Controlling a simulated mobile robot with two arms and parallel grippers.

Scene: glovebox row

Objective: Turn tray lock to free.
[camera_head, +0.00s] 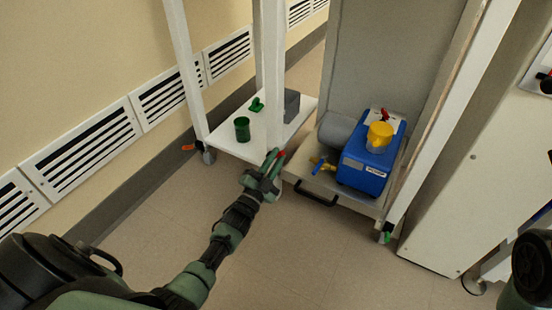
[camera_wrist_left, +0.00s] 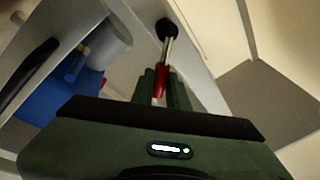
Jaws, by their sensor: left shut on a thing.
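The tray lock appears to be a small lever with a red grip (camera_wrist_left: 162,80) and a metal rod, running to a dark round pivot (camera_wrist_left: 167,28) on the pale frame in the left wrist view. In the head view the red end (camera_head: 281,155) shows beside the front edge of the pull-out tray (camera_head: 345,201). My left gripper (camera_head: 273,163) is shut on the red grip; its fingers (camera_wrist_left: 161,88) hide part of it. My right gripper is not in view.
A blue pump (camera_head: 368,168) with a yellow cap (camera_head: 380,135) stands on the tray, which has a black handle (camera_head: 316,194). A white low shelf (camera_head: 225,139) with a green jar (camera_head: 242,129) stands to the left. White frame posts rise close by. The floor in front is clear.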

